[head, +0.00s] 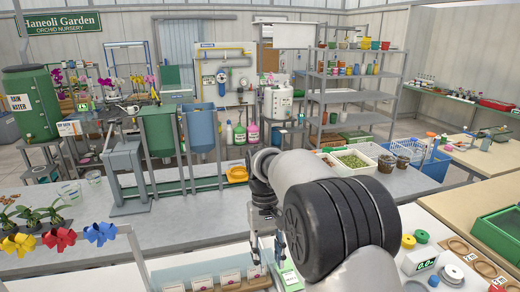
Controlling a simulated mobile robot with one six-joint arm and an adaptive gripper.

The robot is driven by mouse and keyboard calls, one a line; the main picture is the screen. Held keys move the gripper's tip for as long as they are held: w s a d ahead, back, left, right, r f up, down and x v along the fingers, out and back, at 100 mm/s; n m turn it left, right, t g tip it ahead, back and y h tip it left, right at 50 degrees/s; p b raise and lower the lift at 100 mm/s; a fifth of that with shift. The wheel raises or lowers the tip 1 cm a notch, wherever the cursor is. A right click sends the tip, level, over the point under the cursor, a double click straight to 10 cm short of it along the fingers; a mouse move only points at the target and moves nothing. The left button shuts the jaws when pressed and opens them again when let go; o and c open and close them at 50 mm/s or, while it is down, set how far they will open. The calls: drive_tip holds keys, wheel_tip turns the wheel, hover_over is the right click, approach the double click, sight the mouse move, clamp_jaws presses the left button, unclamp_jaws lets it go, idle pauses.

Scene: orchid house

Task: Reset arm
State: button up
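My arm reaches into the head view from the lower right. My gripper (267,254) points down near the front edge of the grey bench (200,235), above the row of small white cards and a green-and-white item (288,277). Its two dark fingers look apart, with nothing visible between them.
The bench's middle left is clear.

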drive_tip(key=s+d+r+m+t+b, duration=0.1)
drive_tip(key=s+d+r+t, duration=0.1)
drive_tip(key=s+d+r, duration=0.35)
drive_tip(key=s+d+r+t, duration=0.2)
drive_tip(key=s+d+r, duration=0.1)
drive_tip(key=s+r, duration=0.4)
drive_tip(key=s+d+f+t, duration=0.1)
drive_tip(key=s+f, duration=0.1)
drive_tip(key=s, duration=0.6)
drive_tip(key=s+d+f+m+t, duration=0.1)
drive_tip(key=s+d+f+t, duration=0.1)
drive_tip(key=s, duration=0.5)
drive_tip(key=shift+s+d+f+m+t+y+b, duration=0.3)
drive_tip(key=shift+s+f+b, duration=0.15)
drive_tip(key=shift+f, duration=0.1)
drive_tip(key=shift+w, duration=0.1)
